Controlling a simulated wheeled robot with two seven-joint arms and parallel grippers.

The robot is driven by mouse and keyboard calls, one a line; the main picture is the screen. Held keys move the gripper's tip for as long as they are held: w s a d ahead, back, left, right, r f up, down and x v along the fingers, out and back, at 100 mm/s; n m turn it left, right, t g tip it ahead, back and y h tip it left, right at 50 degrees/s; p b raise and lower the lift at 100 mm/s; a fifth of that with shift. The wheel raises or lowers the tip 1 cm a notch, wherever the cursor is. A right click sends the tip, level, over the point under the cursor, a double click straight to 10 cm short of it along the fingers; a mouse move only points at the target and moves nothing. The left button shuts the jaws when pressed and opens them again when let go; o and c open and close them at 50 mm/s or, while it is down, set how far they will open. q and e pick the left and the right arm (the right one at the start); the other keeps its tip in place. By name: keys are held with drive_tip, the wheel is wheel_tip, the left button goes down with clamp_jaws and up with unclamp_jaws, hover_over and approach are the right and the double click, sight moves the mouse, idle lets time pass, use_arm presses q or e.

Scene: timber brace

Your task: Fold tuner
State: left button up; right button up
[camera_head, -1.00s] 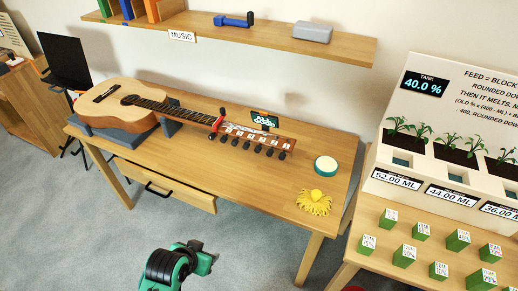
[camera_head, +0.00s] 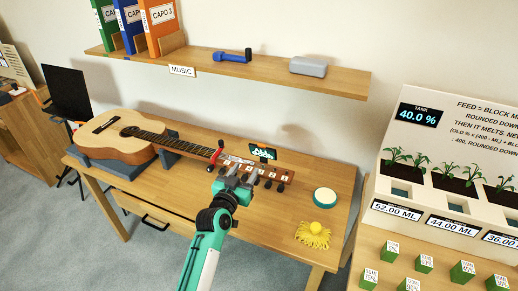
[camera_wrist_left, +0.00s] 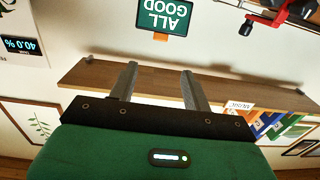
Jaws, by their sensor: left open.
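The tuner (camera_head: 263,153) is a small dark box with a lit green screen, standing up at the guitar's headstock. In the left wrist view the tuner (camera_wrist_left: 165,17) appears upside down and reads "ALL GOOD", with an orange piece below its screen. The guitar (camera_head: 113,134) lies on the table with its headstock to the right. My left gripper (camera_head: 236,178) is at the near side of the headstock, left of and nearer than the tuner. In the left wrist view its two fingers (camera_wrist_left: 159,70) are apart with nothing between them. My right gripper is not in view.
A red capo (camera_head: 216,152) sits on the neck near the headstock. A round teal-rimmed tin (camera_head: 325,197) and a yellow fringed thing (camera_head: 314,234) are on the right of the table (camera_head: 285,215). A shelf (camera_head: 235,76) runs above. Planters (camera_head: 455,182) stand at right.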

sight(261, 145)
use_arm(q)
drive_tip(key=p+x, duration=0.1)
drive_tip(key=x, duration=1.1)
drive_tip(key=shift+w+d+f, duration=0.1)
drive_tip(key=shift+w+d, duration=0.05)
drive_tip(key=shift+w, duration=0.2)
clamp_jaws()
